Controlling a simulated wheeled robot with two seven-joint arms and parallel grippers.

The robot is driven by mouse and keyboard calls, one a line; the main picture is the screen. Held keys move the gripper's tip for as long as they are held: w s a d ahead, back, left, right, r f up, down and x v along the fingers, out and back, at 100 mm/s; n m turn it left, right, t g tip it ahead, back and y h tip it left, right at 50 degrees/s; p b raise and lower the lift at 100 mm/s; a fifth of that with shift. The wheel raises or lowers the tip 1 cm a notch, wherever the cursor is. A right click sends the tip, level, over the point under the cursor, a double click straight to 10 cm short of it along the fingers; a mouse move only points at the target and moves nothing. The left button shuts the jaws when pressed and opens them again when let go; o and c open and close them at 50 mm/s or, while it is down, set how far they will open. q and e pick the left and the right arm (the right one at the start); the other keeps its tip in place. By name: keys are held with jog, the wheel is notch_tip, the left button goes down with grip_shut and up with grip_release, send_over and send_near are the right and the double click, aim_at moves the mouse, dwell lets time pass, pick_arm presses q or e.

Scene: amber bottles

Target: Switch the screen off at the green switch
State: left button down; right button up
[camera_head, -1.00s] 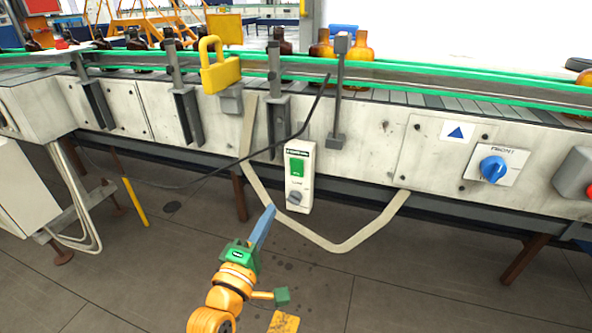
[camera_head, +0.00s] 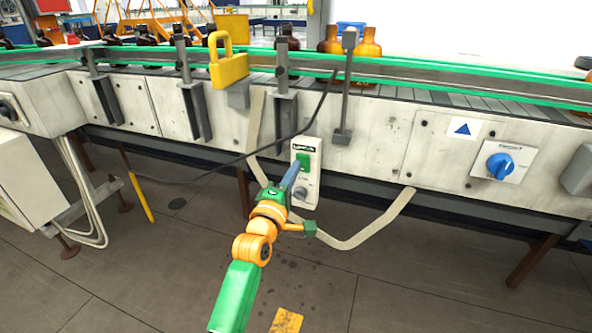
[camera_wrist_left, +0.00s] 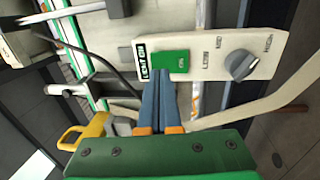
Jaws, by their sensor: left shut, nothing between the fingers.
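The green switch (camera_head: 303,159) is a green rocker on a pale control box (camera_head: 312,184) fixed to the front of the conveyor. It also shows in the left wrist view (camera_wrist_left: 171,61), with a grey knob (camera_wrist_left: 241,65) beside it on the same box. My left gripper (camera_head: 296,167) is shut and empty, its blue fingers pointing up at the box. In the left wrist view the fingertips (camera_wrist_left: 160,77) are just at the lower edge of the green switch; I cannot tell whether they touch it. My right gripper is not in view.
The conveyor with green rails (camera_head: 440,88) runs across the scene and carries amber bottles (camera_head: 369,41). A blue knob (camera_head: 499,166) is to the right. A dark cable (camera_head: 240,157) passes left of the box. The floor in front is open.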

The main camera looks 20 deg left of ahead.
pick_arm(q)
jog(key=shift+w+r, duration=0.15)
jog(key=shift+w, duration=0.65)
